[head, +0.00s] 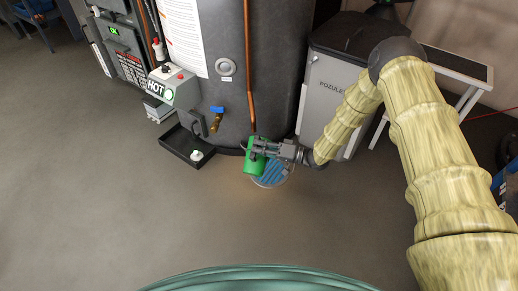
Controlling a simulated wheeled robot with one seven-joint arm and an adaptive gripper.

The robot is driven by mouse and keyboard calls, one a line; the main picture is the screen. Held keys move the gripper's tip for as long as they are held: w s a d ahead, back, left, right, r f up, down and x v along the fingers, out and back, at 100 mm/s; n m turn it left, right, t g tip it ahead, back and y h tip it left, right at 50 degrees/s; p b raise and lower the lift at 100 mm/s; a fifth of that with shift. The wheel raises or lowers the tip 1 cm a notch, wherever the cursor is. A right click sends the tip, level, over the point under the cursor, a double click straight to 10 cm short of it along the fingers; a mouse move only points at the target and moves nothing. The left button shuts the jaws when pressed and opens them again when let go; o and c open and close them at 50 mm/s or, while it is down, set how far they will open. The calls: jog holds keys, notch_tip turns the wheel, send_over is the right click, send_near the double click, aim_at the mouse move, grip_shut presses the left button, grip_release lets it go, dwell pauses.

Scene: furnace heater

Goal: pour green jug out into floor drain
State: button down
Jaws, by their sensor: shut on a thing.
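The green jug (252,164) is in my gripper (262,147), near the base of the dark tank. My gripper is shut on the jug. The jug looks tilted, but I cannot tell how far, and its mouth is not clearly visible. The round floor drain (271,177) with a blue, slatted grate shows just below and to the right of the jug. The jug and gripper cover part of the drain. I cannot see any liquid leaving the jug.
The dark tank (235,100) with a brass tap (216,122) stands behind. A black tray (172,143) holding a small white object (196,155) lies left of it. A grey cabinet (333,85) stands at the right. The floor in front is clear.

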jog(key=shift+w, duration=0.1)
dwell(0.4)
jog(key=shift+w+d+f+m+b, duration=0.2)
jog(key=shift+w+m+b, duration=0.1)
jog(key=shift+w+m, duration=0.45)
jog(key=shift+s, duration=0.1)
jog(key=shift+w+d+r+m, duration=0.2)
jog(key=shift+w+d+m, duration=0.05)
jog(key=shift+w+m, duration=0.5)
jog(key=shift+r, duration=0.1)
jog(key=shift+w+d+r+m, duration=0.2)
jog(key=shift+w+r+m, duration=0.15)
jog(key=shift+w+m, duration=0.4)
jog(key=shift+w, duration=0.1)
